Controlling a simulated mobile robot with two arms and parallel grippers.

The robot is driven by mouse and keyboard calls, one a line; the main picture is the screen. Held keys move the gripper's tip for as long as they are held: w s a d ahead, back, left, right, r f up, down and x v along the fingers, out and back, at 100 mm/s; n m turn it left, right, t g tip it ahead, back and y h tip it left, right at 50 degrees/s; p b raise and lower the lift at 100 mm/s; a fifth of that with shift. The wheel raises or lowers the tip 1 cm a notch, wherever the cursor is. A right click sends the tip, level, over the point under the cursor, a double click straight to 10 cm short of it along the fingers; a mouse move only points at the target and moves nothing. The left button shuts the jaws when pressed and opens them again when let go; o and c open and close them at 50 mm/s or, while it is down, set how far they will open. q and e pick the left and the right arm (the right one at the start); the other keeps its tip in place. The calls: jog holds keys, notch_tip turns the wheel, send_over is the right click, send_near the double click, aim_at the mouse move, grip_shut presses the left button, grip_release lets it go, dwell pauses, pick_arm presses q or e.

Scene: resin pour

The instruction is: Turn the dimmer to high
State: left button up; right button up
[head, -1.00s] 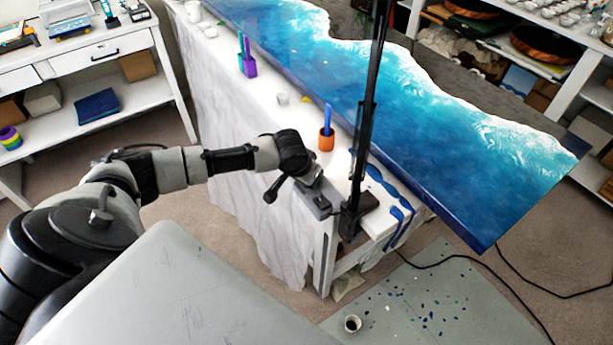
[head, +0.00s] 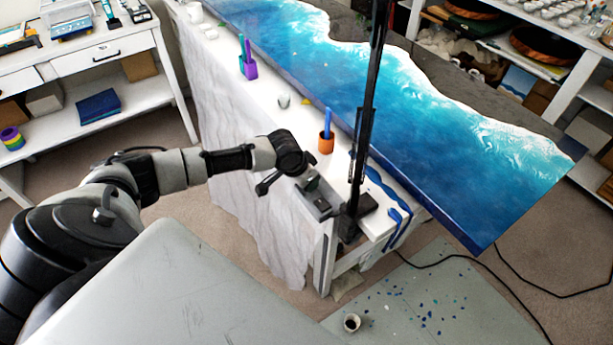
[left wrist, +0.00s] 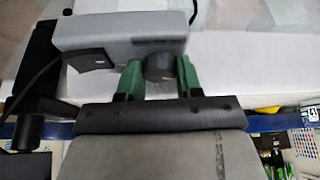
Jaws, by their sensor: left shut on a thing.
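The dimmer is a grey box (left wrist: 110,40) with a dark round knob (left wrist: 157,65) on the side facing my left wrist camera. The box (head: 323,208) also shows in the head view, at the near corner of the white-covered table. My left gripper (left wrist: 158,72) has its two green fingers on either side of the knob and is shut on it. In the head view the left gripper (head: 310,185) is at the box, and its fingertips and the knob are mostly hidden. The knob's setting cannot be read. My right gripper is not in view.
A black upright pole (head: 366,120) stands on a dark base (head: 355,218) close beside the box. An orange cup (head: 326,143) with a blue stick and blue straps (head: 395,205) are near. A blue resin slab (head: 430,130) runs along the table. A cable runs from the box.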

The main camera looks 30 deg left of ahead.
pick_arm(q)
jog(key=m+h, duration=0.1)
jog(key=m, duration=0.1)
jog(key=shift+a+m, duration=0.1)
jog(key=shift+m, duration=0.3)
jog(key=shift+w+f+m+g+h+b, duration=0.1)
jog(key=shift+m+g+h+b, duration=0.35)
jog(key=shift+m, duration=0.75)
jog(key=shift+m+g+h+b, duration=0.3)
jog(key=shift+m+b, duration=0.2)
jog(key=shift+m, duration=0.6)
jog(key=o, duration=0.6)
jog(key=shift+o, duration=0.2)
